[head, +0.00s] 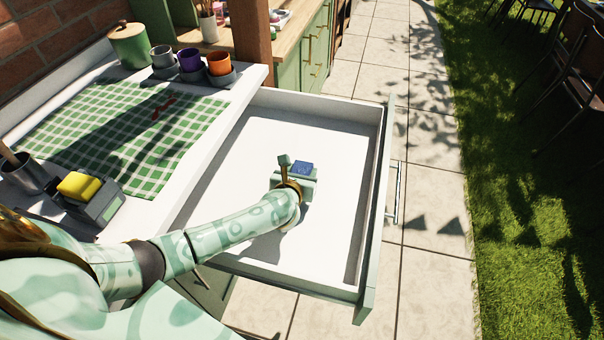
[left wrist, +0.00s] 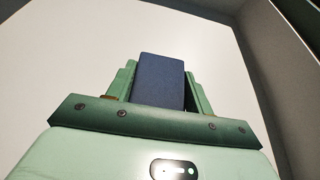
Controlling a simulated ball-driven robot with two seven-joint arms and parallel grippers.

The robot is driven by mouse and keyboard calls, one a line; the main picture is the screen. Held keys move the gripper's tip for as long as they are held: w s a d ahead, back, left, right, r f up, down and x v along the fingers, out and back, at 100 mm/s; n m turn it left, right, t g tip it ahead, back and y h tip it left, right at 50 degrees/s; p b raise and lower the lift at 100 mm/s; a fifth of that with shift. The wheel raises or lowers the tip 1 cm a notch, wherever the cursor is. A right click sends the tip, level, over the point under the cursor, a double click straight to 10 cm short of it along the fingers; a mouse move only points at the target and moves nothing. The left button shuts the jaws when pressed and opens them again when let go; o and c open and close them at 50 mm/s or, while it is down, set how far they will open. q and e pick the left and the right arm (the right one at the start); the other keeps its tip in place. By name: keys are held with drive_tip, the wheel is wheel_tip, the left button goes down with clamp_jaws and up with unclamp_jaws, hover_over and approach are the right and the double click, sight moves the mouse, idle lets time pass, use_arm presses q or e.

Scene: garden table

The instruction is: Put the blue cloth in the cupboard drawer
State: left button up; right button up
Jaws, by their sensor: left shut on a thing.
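The blue cloth (head: 302,168) is a small folded block held by my left gripper (head: 300,176). The gripper is over the white inside of the open cupboard drawer (head: 330,226). In the left wrist view the cloth (left wrist: 161,82) sits between the two green fingers of the gripper (left wrist: 160,85), which is shut on it. I cannot tell whether the cloth touches the drawer floor. The drawer is pulled out and looks empty apart from my gripper and the cloth. My right gripper is not in view.
A green checked mat (head: 120,130) lies on the white cupboard top. A yellow sponge (head: 78,186) sits on a grey holder at the left. The drawer's walls surround my gripper, with free floor around it.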

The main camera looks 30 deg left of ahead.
use_arm(q)
drive_tip(key=shift+r, duration=0.15)
drive_tip(key=o, duration=0.5)
drive_tip(key=shift+f, duration=0.3)
drive_tip(key=o, duration=0.4)
drive_tip(key=shift+o, duration=0.2)
drive_tip(key=shift+r, duration=0.1)
drive_tip(key=shift+r, duration=0.35)
drive_tip(key=p+v, duration=0.4)
drive_tip(key=v, duration=0.8)
drive_tip(key=shift+s+f, duration=0.1)
drive_tip(key=shift+f, duration=0.1)
